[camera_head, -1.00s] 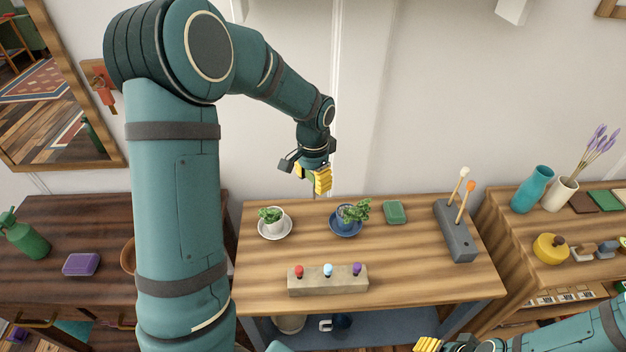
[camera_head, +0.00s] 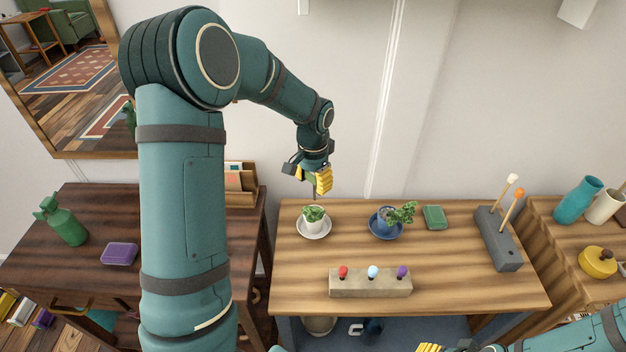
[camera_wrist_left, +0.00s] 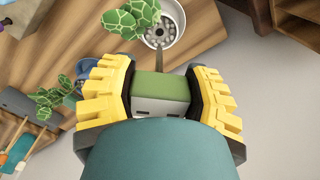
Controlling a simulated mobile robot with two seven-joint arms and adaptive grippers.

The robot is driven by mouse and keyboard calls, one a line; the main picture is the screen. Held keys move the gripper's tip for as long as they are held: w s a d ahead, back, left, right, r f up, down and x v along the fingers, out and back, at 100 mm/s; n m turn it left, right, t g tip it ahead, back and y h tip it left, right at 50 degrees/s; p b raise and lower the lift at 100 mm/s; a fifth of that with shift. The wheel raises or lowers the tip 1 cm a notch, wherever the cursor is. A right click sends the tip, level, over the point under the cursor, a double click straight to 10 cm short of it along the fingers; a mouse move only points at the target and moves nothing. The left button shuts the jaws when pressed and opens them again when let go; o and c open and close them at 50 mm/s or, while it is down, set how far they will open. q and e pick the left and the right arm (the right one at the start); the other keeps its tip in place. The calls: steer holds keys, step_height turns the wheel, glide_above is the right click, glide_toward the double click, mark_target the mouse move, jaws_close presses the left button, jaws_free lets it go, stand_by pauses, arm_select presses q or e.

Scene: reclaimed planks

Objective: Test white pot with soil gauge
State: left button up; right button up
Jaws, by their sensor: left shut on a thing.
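The white pot (camera_head: 314,226) holds a green plant (camera_head: 314,212) and stands on a white saucer (camera_head: 326,234) at the table's left. My left gripper (camera_head: 314,183) is above it, shut on the soil gauge, whose thin probe points down. The gauge's green and pale body (camera_wrist_left: 160,88) sits between the yellow fingers in the left wrist view. There the probe (camera_wrist_left: 160,62) reaches towards the pot's pebbly soil (camera_wrist_left: 162,36); whether its tip touches is unclear. My right gripper (camera_head: 432,348) barely shows at the bottom edge; its jaw state is unclear.
A blue pot (camera_head: 384,225) with a leaning plant stands right of the white one. A stone block (camera_head: 370,284) with red, pale blue and purple knobs is in front. A grey holder (camera_head: 498,240) with two sticks stands right.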

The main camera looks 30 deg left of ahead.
arm_select(q)
step_height(320, 180, down, 4)
steer(key=shift+r+b, duration=0.15)
steer(key=shift+b, duration=0.9)
stand_by(0.9)
steer(key=shift+f+b, duration=1.8)
steer(key=shift+f, duration=1.35)
stand_by(0.4)
steer(key=o, duration=1.2)
steer(key=shift+o, duration=0.2)
